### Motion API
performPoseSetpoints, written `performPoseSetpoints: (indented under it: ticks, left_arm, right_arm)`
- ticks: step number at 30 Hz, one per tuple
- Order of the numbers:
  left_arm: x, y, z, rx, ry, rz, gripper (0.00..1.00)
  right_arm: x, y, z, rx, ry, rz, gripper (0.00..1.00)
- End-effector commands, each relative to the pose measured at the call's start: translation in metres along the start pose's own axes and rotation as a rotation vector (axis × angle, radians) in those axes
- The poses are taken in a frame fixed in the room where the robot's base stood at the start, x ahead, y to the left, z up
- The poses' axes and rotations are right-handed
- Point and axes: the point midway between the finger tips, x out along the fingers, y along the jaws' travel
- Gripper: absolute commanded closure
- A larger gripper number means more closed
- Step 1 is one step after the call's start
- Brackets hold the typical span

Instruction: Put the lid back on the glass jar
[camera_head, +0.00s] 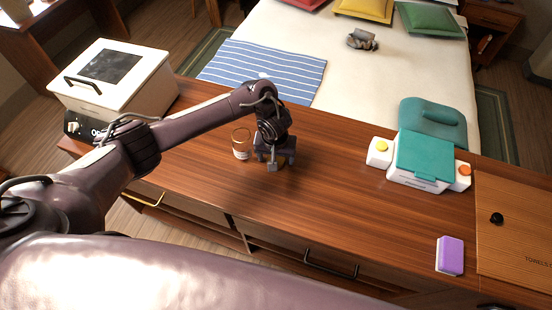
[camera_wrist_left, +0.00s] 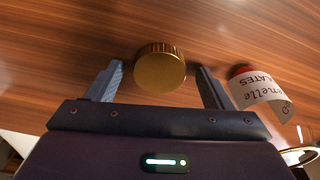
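The glass jar (camera_head: 241,145) stands on the wooden counter, just left of my left gripper (camera_head: 274,162) in the head view. In the left wrist view the jar's white label (camera_wrist_left: 262,92) shows at the right, outside the fingers. The gold lid (camera_wrist_left: 160,68) is a round cap with a ridged side. It shows between the two spread fingers of my left gripper (camera_wrist_left: 158,80), with a gap on each side, so the gripper is open and does not hold it. In the head view the gripper mostly hides the lid. My right gripper is not in view.
A white boxy appliance (camera_head: 113,82) stands at the counter's left end. A teal and white device (camera_head: 422,158), a purple block (camera_head: 450,255) and a wooden panel (camera_head: 515,230) are at the right. The counter between gripper and device is clear. A bed lies behind.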

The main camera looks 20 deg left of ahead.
Motion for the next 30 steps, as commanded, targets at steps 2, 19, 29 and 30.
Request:
performPoseSetpoints:
  ticks: [2, 19, 29, 30]
  left_arm:
    - [0.000, 0.000, 0.000, 0.000, 0.000, 0.000, 0.36]
    - [-0.002, 0.000, -0.001, -0.001, 0.001, 0.000, 0.76]
    - [-0.045, 0.001, -0.007, 0.000, 0.003, 0.003, 0.76]
    - [-0.056, 0.001, -0.008, 0.000, 0.004, 0.004, 0.76]
  right_arm:
    - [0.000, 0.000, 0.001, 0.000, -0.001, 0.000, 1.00]
    - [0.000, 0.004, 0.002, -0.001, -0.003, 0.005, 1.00]
    - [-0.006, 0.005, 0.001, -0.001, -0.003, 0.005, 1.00]
    - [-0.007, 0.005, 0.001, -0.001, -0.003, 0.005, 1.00]
